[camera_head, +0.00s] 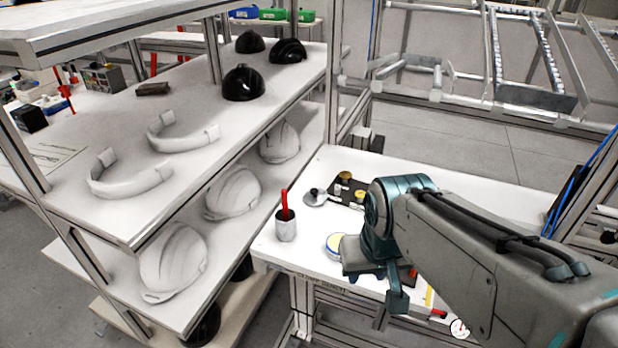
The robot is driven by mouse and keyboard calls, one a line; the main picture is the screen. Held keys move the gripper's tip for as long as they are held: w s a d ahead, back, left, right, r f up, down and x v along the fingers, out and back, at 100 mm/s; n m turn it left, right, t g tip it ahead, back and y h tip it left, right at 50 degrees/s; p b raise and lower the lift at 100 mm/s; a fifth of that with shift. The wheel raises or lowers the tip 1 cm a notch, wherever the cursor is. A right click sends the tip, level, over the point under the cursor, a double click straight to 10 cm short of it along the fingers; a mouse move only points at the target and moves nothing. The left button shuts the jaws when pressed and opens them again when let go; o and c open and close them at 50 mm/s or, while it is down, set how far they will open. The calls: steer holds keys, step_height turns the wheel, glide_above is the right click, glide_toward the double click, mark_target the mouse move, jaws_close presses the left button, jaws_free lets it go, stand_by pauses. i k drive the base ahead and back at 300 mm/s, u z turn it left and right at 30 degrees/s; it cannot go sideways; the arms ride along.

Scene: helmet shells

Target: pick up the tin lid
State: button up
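On the white workbench (345,168), a small silvery disc with a dark knob (313,199) lies left of a dark tray. A round item with a pale yellow top and a bluish rim (333,242) lies nearer, partly hidden by my arm. I cannot tell for certain which of these is the tin lid. My arm reaches in from the lower right and bends down over the bench. My gripper end (385,280) is low over the bench, just right of the yellow-topped item. Its fingers are not clear, and I see nothing held.
A grey cup with a red item in it (286,228) stands at the bench's left edge. The dark tray (346,190) holds small brass-coloured parts. Shelving (125,225) on the left carries white and black helmet shells. The bench's far right is mostly clear.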

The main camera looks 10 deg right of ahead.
mark_target(315, 196)
steer(key=z, duration=0.25)
steer(key=k, duration=0.65)
steer(key=z, duration=0.6)
steer(key=k, duration=0.55)
steer(key=u, duration=0.85)
steer(key=i, duration=1.85)
steer(key=z, duration=0.6)
